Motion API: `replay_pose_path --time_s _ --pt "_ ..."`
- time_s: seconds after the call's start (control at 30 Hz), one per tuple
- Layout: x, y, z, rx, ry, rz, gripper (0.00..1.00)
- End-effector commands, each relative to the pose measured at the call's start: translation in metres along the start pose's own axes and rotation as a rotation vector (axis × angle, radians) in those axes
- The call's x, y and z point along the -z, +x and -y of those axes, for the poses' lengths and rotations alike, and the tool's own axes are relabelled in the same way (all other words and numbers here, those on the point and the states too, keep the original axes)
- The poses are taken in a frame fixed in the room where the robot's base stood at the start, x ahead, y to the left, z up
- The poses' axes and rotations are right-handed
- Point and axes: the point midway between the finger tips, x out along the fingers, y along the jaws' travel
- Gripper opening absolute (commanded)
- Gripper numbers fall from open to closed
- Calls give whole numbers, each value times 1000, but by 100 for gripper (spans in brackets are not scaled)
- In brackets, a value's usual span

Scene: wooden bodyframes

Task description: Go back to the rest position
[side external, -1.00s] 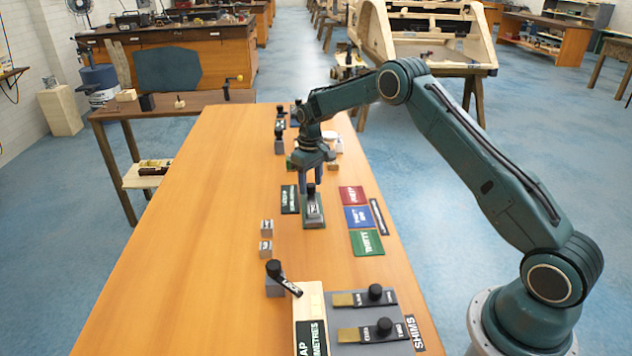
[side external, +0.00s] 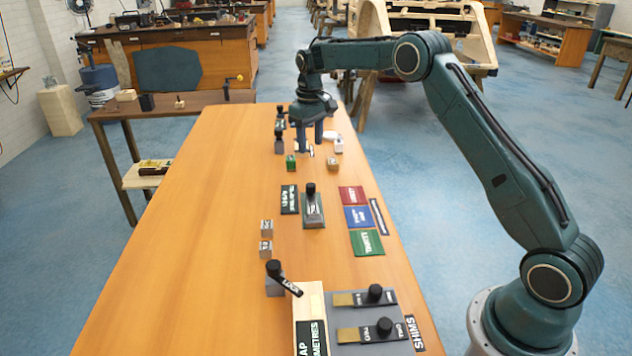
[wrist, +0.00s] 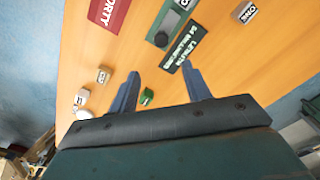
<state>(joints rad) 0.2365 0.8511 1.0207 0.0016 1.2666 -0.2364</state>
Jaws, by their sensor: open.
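My gripper (side external: 308,138) is above the far part of the orange wooden bench (side external: 190,240). Its two fingers are apart and nothing is between them. In the wrist view the gripper (wrist: 160,88) shows its two blue fingers spread over the bench, with a small green block (wrist: 147,97) visible below and between them. The green block also shows in the side view (side external: 290,162).
Red (side external: 352,195), blue (side external: 358,216) and green (side external: 366,242) cards lie on the right. A dark label (side external: 289,199) lies beside the knobbed plate. Small blocks (side external: 266,228) sit nearer, with a shims tray (side external: 350,312) in front. The bench's left half is clear.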

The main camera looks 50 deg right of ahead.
Motion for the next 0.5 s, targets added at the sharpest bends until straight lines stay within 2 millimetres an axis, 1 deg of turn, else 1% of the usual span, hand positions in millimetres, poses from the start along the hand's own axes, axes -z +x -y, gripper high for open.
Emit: replay_pose_path --time_s 0.13,0.5 --pt "0 -5 0 0 0 -2 48" --pt "0 -7 0 -1 0 -2 48"
